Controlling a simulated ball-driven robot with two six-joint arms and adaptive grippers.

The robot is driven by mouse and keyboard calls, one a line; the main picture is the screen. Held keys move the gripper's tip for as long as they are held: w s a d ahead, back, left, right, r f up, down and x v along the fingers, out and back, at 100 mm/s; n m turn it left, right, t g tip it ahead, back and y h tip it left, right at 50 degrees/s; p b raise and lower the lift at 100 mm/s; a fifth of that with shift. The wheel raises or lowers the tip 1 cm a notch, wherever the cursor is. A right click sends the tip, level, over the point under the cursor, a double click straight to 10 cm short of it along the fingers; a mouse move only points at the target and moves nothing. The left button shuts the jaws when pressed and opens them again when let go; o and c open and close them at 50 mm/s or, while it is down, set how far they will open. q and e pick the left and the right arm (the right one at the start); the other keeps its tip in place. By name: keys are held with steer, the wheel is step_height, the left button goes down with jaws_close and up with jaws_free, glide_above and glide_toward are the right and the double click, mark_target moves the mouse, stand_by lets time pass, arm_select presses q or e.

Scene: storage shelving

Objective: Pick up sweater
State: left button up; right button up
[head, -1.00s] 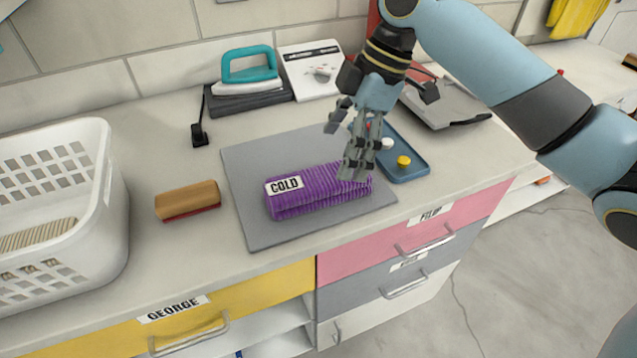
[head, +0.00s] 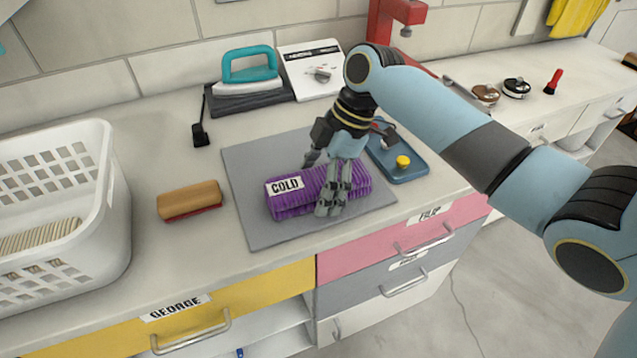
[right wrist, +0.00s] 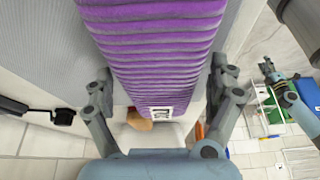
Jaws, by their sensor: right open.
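The sweater (head: 292,198) is a folded, ribbed purple bundle with a white "COLD" label, lying on a grey mat (head: 262,228) on the counter. My right gripper (head: 330,196) is open over the middle of the sweater, pointing down. In the right wrist view the sweater (right wrist: 155,50) runs between the two open fingers (right wrist: 165,95), one on each side of it. I cannot tell whether the fingers touch it.
A white basket (head: 118,205) and a wooden brush (head: 188,200) stand left of the mat. A teal iron (head: 248,70) is behind it. A blue tray (head: 405,175) with a yellow knob is at its right. The mat's front is clear.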

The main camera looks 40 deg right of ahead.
steer(key=shift+c, duration=0.2)
steer(key=c, duration=1.4)
